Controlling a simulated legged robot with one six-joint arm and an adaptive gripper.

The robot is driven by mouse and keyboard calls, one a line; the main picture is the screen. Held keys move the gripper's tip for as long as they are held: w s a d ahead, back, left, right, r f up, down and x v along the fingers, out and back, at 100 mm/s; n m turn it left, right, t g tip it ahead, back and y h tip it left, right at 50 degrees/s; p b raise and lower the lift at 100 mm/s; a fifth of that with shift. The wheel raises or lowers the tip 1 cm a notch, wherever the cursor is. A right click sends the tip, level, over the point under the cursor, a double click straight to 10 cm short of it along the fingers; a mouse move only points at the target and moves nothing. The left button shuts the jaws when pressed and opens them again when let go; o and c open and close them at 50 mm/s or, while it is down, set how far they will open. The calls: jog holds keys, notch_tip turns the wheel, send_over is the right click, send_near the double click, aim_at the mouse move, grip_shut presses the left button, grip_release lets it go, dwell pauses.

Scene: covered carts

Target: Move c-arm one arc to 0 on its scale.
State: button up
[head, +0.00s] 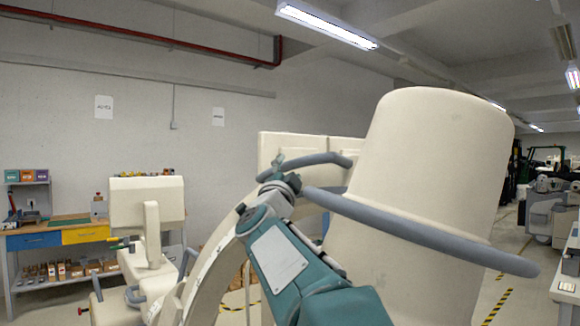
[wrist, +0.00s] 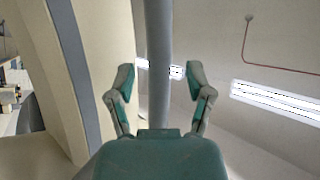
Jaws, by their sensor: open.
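C-arm one shows in the head view as a cream arc (head: 212,262) with a large cream cylindrical head (head: 428,150) ringed by a grey bumper (head: 420,232). A grey bar-shaped handle (head: 318,158) sits at the arc's upper end. My gripper (head: 275,172) is at this handle, partly hidden by my own teal arm. In the wrist view, my gripper (wrist: 156,74) is open, with one finger on each side of the grey bar (wrist: 158,40). Gaps show between bar and fingers. The scale's marks and reading cannot be made out.
A cream monitor unit (head: 147,200) stands left of the arc. A workbench (head: 60,238) with blue and yellow drawers is along the left wall. Grey carts (head: 552,205) stand at the far right. Floor with yellow-black tape (head: 497,305) shows at right.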

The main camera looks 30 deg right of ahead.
jog(key=shift+x, duration=1.1)
grip_shut()
